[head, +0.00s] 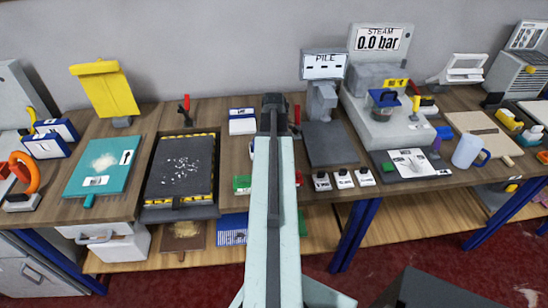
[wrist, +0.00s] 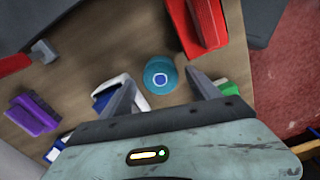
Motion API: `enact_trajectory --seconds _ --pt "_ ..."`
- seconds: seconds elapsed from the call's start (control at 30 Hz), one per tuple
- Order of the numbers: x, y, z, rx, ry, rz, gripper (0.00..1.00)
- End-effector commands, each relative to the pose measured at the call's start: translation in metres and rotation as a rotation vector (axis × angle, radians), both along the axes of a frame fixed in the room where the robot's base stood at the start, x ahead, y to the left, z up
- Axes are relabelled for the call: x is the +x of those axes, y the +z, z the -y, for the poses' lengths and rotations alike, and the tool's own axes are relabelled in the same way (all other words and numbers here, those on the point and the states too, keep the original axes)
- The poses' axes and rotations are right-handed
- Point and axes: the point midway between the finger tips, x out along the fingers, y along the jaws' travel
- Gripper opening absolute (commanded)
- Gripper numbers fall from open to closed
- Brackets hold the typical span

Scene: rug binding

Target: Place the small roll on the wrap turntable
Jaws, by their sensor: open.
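In the wrist view my gripper (wrist: 160,82) is open, with its two dark fingers apart. A teal round thing with a white ring on its top (wrist: 161,76) stands on the wooden bench between and just beyond the fingertips; it looks like the small roll seen from above. I cannot tell whether the fingers touch it. In the head view my arm reaches over the bench, and my gripper (head: 273,101) shows only from behind; the roll is hidden there. I cannot make out the wrap turntable for certain in either view.
In the wrist view a red block (wrist: 205,22) stands close beyond the right finger. A white and blue box (wrist: 110,92) is beside the left finger, and a purple block (wrist: 33,115) lies farther left. In the head view a dark-plated press (head: 180,168) stands left of my arm.

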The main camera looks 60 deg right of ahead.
Motion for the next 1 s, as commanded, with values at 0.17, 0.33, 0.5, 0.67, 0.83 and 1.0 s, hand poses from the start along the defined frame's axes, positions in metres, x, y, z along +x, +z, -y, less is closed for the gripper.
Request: enact_trajectory --seconds 0.17,0.33,0.5,0.67,0.83,1.0 --pt "0.000 0.054 0.000 0.000 0.000 0.000 0.71" --pt "0.000 0.085 0.000 0.000 0.001 0.000 0.71" --pt "0.000 0.091 0.000 0.000 0.001 0.000 0.71" --pt "0.000 0.089 0.000 0.000 0.001 0.000 0.71" --pt "0.011 0.089 -0.008 0.000 -0.001 0.000 0.71" --pt "0.101 0.089 -0.092 0.000 -0.057 0.001 0.71"
